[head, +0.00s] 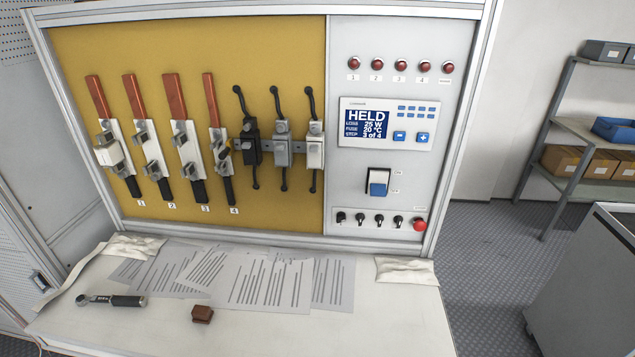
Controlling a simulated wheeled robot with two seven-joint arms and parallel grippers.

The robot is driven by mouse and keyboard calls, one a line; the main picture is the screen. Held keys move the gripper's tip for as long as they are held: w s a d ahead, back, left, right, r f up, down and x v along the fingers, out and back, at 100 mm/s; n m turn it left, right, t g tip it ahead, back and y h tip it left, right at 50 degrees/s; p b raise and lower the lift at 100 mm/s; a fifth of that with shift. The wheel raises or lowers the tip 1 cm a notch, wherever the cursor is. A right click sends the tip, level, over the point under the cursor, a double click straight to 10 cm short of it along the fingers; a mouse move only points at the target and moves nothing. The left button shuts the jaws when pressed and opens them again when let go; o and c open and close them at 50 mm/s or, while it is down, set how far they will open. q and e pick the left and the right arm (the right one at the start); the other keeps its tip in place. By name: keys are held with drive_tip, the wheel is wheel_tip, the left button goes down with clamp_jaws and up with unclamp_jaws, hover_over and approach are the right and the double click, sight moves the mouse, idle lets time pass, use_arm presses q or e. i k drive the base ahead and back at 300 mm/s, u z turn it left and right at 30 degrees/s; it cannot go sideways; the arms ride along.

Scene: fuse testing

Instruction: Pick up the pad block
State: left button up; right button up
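A small reddish-brown block (202,314), which looks like the pad block, sits on the white bench top (330,335) near the front, left of the middle. Neither of my grippers shows in the head view.
A wrench-like tool (112,300) lies at the left. Printed sheets (265,282) cover the back of the bench. Pale cloths lie at left (95,265) and right (405,270). The bench's right front is clear.

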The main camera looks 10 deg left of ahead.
sight(201, 315)
drive_tip(key=u, duration=0.15)
drive_tip(key=k, duration=0.45)
drive_tip(key=u, duration=0.85)
drive_tip(key=i, duration=0.5)
drive_tip(key=u, duration=0.05)
